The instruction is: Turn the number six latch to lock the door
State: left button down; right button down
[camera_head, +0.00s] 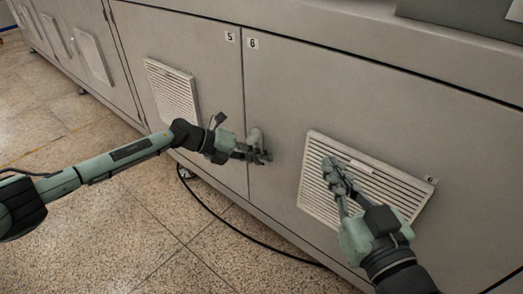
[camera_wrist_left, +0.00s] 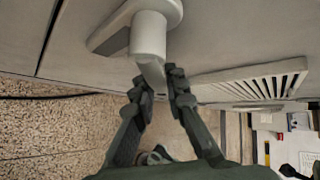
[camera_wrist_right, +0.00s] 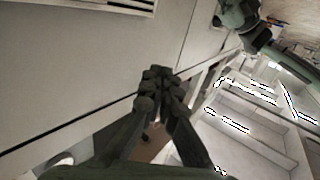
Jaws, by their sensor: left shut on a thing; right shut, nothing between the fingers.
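The number six latch (camera_head: 256,138) is a pale handle on the left edge of the door marked 6 (camera_head: 280,105), near the seam with the door marked 5. My left gripper (camera_head: 262,156) is at this latch. In the left wrist view the latch (camera_wrist_left: 149,38) has an oval base and a round stem, and my left gripper's fingers (camera_wrist_left: 162,88) are shut on its narrow end. My right gripper (camera_head: 336,176) is shut and empty in front of the vent of door 6. It also shows shut in the right wrist view (camera_wrist_right: 161,85).
A louvred vent (camera_head: 385,190) is on door 6, and another vent (camera_head: 172,92) is on door 5. A black cable (camera_head: 235,232) lies on the speckled floor (camera_head: 130,225) along the cabinet's foot. The floor in front is mostly clear.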

pick_arm(q)
jog(key=shift+w+a+y+p, duration=0.15)
jog(key=shift+y+p, duration=0.25)
jog(key=shift+p, duration=0.25)
jog(key=shift+a+f+m+t+p, duration=0.15)
jog(key=shift+m+t+p, duration=0.15)
jog(key=shift+p, duration=0.15)
pick_arm(e)
jog(key=s+d+f+g+h, duration=0.3)
jog(key=d+f+g, duration=0.3)
jog(key=f, duration=0.6)
jog(key=shift+s+d+m+g+h, duration=0.35)
jog(key=shift+d+h, duration=0.25)
jog(key=shift+d, duration=0.5)
jog(key=shift+w, duration=0.1)
pick_arm(q)
jog(key=c, duration=1.5)
grip_release()
jog(key=shift+f, duration=0.1)
jog(key=shift+c, duration=0.2)
jog(key=v, duration=1.2)
